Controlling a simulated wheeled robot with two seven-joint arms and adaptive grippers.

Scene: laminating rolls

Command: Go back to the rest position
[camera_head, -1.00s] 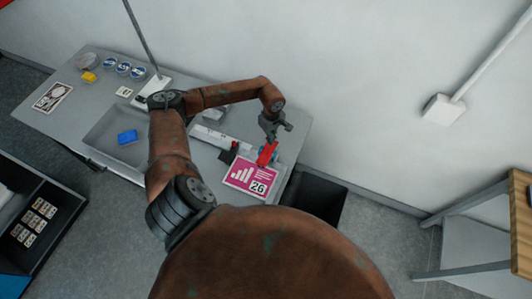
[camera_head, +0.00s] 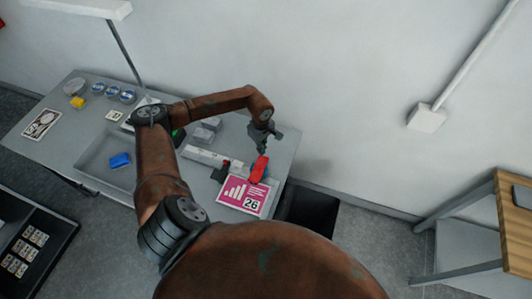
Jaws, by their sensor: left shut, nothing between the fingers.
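My left gripper (camera_head: 262,145) is dark grey and shut, with nothing visible between its fingers. It hangs just above a red object (camera_head: 259,169) at the right end of the desk; I cannot tell whether they touch. My left arm reaches over the desk from the lower left, bent at the elbow. My right gripper is not in the head view. A pink card marked 26 (camera_head: 236,194) lies below the red object, at the end of a white machine (camera_head: 203,156).
The grey desk (camera_head: 60,158) holds a tray with a blue block (camera_head: 120,160), a yellow block (camera_head: 78,102) and several round tins. A dark bin (camera_head: 312,210) stands right of the desk. A black crate (camera_head: 42,215) is at lower left, a wooden table (camera_head: 510,225) at right.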

